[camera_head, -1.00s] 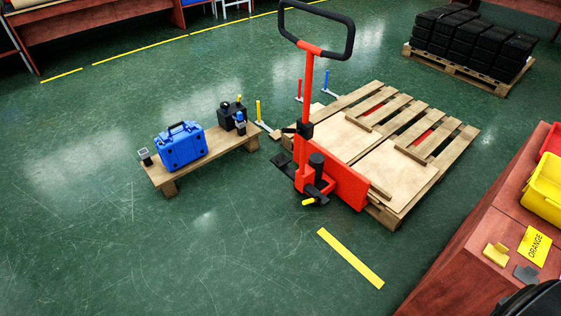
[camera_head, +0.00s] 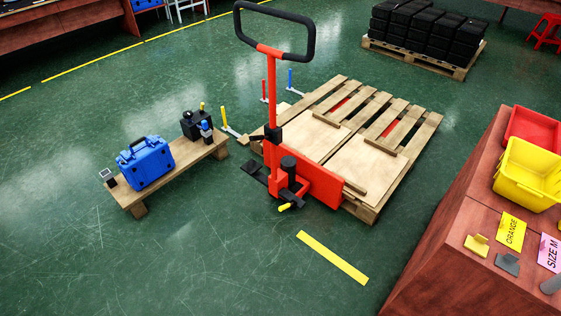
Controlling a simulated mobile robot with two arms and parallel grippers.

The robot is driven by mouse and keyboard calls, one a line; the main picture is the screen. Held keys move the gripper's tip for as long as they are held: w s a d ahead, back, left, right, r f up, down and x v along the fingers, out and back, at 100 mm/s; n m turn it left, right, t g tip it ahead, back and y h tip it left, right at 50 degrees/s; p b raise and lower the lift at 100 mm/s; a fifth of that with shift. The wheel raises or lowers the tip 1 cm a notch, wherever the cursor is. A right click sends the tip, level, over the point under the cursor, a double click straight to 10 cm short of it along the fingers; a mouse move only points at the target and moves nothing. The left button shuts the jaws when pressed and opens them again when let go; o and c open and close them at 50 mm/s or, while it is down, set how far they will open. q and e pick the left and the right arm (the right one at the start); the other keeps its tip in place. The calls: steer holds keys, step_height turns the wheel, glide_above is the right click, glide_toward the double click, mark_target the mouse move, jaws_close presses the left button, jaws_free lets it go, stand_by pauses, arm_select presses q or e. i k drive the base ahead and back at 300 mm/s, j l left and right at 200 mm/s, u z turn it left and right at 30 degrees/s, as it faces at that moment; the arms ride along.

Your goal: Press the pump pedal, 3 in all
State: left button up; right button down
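A red pallet jack (camera_head: 272,152) stands upright at the centre, its black loop handle (camera_head: 275,30) raised on a red shaft. Its forks run into a wooden pallet (camera_head: 390,183). Low on the jack's left side is a flat black pedal (camera_head: 254,170). A small lever with a yellow tip (camera_head: 285,207) sticks out at the front near the floor. I cannot tell for sure which of these is the pump pedal. Neither of my grippers is in view, and nothing touches the jack.
A low wooden bench (camera_head: 185,162) with a blue case (camera_head: 146,163) stands left of the jack. A reddish table (camera_head: 440,265) with a yellow bin (camera_head: 527,172) fills the right. Green floor is clear in front, with a yellow stripe (camera_head: 332,257).

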mark_target(251, 167)
steer(key=i+j+z, duration=0.4)
steer(key=i+j, duration=0.15)
steer(key=i+j+z, duration=0.2)
steer(key=j, duration=0.3)
steer(key=i+j+z, duration=0.2)
steer(key=j, duration=0.2)
steer(key=i+j, duration=0.15)
steer(key=j, duration=0.2)
steer(key=i+j, duration=0.2)
steer(key=j, duration=0.15)
steer(key=i+j, duration=0.15)
steer(key=j, duration=0.2)
steer(key=i+j, duration=0.15)
steer(key=j, duration=0.25)
steer(key=i+j+z, duration=0.1)
steer(key=j, duration=0.25)
steer(key=i+j, duration=0.25)
steer(key=j, duration=0.1)
